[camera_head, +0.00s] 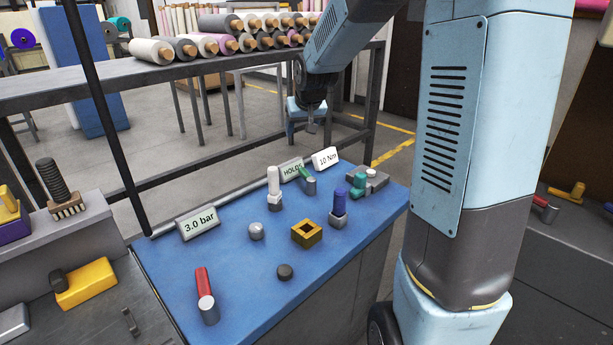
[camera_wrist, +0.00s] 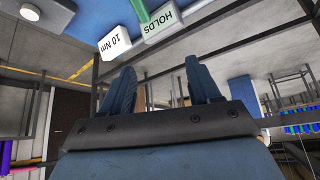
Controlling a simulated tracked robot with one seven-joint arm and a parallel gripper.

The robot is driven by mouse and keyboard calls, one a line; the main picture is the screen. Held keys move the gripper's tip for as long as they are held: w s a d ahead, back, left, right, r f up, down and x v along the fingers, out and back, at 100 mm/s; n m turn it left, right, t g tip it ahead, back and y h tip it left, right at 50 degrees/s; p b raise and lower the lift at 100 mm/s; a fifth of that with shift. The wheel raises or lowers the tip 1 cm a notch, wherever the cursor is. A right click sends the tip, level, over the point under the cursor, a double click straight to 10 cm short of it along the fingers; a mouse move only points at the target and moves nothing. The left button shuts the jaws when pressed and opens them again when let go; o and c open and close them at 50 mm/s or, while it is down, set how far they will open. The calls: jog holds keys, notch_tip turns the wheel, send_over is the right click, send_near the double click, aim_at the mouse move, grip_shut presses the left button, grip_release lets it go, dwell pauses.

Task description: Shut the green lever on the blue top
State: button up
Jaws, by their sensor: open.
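The blue top (camera_head: 235,265) fills the middle of the head view. The green lever (camera_head: 304,173) stands near its far edge beside the HOLDS sign (camera_head: 291,169), tilted up from a grey pivot. In the wrist view, a green bar (camera_wrist: 141,10), apparently this lever, shows at the top edge beside the sign, partly cut off. My gripper (camera_head: 312,127) hangs beyond the far edge of the blue top, above and apart from the lever. In the wrist view my gripper (camera_wrist: 160,66) has its two fingers apart with nothing between them.
A red lever (camera_head: 204,283), a white lever (camera_head: 273,180), a blue-handled lever (camera_head: 339,202), a yellow square block (camera_head: 306,233), knobs and a teal-handled fitting (camera_head: 357,182) share the blue top. Signs stand along the far edge. A dark rack (camera_head: 130,92) with felt rolls stands behind.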

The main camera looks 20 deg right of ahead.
jog(key=shift+d+f, duration=0.15)
jog(key=shift+c, duration=0.5)
jog(key=n+g, duration=0.1)
jog(key=g, duration=0.1)
send_near(306, 172)
jog(key=x, duration=0.8)
jog(key=shift+f, duration=0.3)
jog(key=shift+c, duration=0.2)
grip_shut()
